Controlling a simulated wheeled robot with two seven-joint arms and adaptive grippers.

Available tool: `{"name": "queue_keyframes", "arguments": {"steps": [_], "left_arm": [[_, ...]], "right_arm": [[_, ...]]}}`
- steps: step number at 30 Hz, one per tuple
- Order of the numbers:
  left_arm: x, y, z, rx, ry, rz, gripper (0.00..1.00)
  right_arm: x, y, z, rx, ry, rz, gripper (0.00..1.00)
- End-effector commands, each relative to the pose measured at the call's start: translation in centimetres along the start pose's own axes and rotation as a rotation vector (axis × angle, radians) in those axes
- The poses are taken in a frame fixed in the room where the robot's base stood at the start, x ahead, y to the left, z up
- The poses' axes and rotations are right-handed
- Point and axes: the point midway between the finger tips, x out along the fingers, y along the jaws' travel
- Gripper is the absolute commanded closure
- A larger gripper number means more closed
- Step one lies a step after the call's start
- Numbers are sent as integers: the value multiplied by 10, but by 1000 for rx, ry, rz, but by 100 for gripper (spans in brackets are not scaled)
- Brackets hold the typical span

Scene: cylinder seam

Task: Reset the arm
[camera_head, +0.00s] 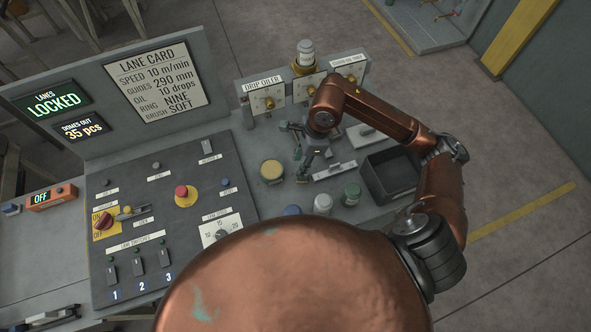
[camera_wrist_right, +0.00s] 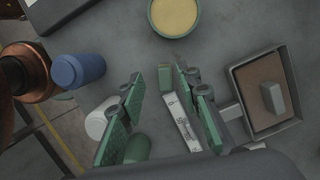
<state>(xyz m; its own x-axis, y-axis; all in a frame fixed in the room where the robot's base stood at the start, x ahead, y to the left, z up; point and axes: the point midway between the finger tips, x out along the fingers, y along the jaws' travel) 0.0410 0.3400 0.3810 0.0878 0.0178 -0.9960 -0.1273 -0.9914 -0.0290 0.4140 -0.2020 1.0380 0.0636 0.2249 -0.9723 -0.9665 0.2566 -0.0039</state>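My right arm (camera_head: 380,122) reaches in from the right and bends over the grey bench. The tin (camera_wrist_right: 174,14) shows ahead of the fingertips. A green cylinder (camera_wrist_right: 137,148) and a white labelled strip (camera_wrist_right: 182,122) show lower, partly behind the fingers. My left gripper is not in view.
Blue (camera_wrist_right: 78,71) and white (camera_wrist_right: 103,118) bottles stand close by. A dark open bin (camera_head: 388,175) lies right of the gripper. The drip oiler panel (camera_head: 266,100) stands behind. The switch panel (camera_head: 140,215) with a red button (camera_head: 182,191) is left. The display reads LOCKED (camera_head: 54,106).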

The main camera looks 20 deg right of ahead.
Motion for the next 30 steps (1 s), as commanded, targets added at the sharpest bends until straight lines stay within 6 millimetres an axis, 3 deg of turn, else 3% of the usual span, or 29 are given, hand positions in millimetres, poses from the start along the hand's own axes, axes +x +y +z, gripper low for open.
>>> {"name": "queue_keyframes", "arguments": {"steps": [7, 24, 26, 30], "left_arm": [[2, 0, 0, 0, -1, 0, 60], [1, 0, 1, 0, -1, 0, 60], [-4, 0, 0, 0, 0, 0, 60], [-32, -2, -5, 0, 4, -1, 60]], "right_arm": [[-19, 0, 0, 0, 0, 0, 69], [-21, 0, 1, 0, -1, 0, 69], [-26, 0, 2, -1, -1, -1, 69], [-56, 0, 9, -2, -2, -7, 69]]}}
